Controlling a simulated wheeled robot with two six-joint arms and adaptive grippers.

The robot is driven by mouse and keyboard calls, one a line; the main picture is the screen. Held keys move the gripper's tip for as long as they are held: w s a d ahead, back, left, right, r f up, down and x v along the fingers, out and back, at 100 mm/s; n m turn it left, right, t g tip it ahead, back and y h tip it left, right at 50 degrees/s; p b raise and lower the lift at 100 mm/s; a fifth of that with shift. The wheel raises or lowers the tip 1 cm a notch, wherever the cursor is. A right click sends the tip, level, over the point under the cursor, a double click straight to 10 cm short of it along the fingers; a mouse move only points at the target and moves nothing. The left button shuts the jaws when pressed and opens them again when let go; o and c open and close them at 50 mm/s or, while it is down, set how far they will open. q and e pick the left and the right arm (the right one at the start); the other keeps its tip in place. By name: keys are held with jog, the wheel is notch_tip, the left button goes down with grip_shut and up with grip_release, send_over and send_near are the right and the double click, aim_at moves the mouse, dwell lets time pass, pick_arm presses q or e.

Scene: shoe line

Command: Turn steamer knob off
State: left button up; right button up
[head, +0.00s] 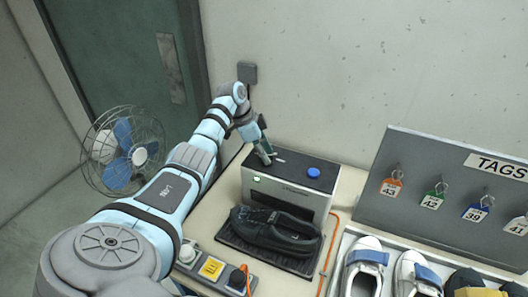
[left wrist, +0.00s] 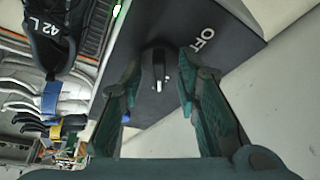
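The steamer (head: 290,199) is a grey box with a black top, a round blue button (head: 314,173) and a lit green light (head: 257,179). In the left wrist view its dark top carries a black knob (left wrist: 155,68) with a white mark, and the white word OFF (left wrist: 202,40) to the right. The white mark is on the knob's lower part, not facing OFF. My left gripper (head: 264,153) is over the back left of the steamer top. In the left wrist view its fingers (left wrist: 159,68) are open on both sides of the knob, with gaps. My right gripper is not in view.
A black shoe (head: 275,230) stands on a dark plate in front of the steamer. A control box (head: 213,268) and orange cable (head: 328,245) lie near it. A tag board (head: 450,200) and a tray of shoes are right. A fan (head: 122,150) stands left.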

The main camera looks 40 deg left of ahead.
pick_arm(q)
jog(key=shift+s+r, duration=0.1)
jog(key=shift+s, duration=0.05)
jog(key=shift+c, duration=1.2)
grip_shut()
